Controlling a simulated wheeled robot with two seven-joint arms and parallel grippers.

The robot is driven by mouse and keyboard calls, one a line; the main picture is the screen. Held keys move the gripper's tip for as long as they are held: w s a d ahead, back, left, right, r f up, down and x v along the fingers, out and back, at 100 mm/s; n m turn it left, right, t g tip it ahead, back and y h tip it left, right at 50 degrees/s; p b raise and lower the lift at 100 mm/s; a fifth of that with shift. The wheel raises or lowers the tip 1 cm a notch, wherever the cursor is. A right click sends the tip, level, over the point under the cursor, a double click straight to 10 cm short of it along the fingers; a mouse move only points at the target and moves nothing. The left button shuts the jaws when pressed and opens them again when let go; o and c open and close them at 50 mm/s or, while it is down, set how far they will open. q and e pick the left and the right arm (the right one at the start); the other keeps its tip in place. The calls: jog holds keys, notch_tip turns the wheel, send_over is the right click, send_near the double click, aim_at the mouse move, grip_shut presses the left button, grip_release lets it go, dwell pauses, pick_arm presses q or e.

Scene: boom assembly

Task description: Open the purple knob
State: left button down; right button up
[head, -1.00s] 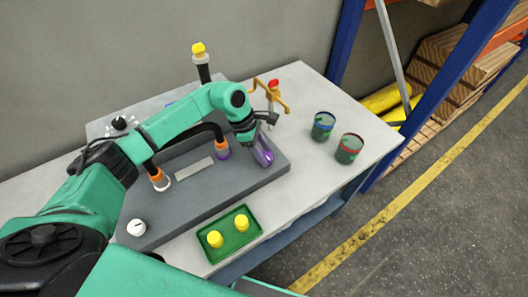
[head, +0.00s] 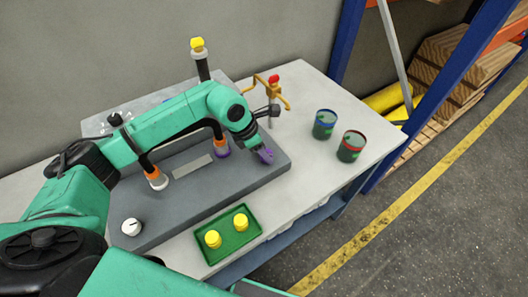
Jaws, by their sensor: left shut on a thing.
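The purple knob (head: 265,155) stands near the right end of the dark grey board on the table. Only part of it shows, because my left gripper covers much of it. My left gripper (head: 261,150) reaches down over the knob from above and is shut on it. A purple ring (head: 222,153) sits at the foot of a black pipe left of the knob. My right gripper is not in view.
The grey board (head: 215,195) also bears an orange-collared pipe end (head: 156,178) and a white dial (head: 131,227). A green tray (head: 228,248) with two yellow pieces lies in front. Two cans (head: 324,124) (head: 351,146) and a red-topped brass fitting (head: 273,85) stand to the right and behind.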

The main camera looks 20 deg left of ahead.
pick_arm(q)
jog(key=shift+r+n, duration=0.1)
jog(key=shift+n, duration=0.5)
jog(key=shift+t, duration=0.3)
jog(key=shift+c, duration=1.8)
grip_release()
jog(key=b+v, duration=0.3)
jog(key=v, duration=1.1)
jog(key=shift+r+b, duration=0.3)
jog(key=shift+d, duration=0.1)
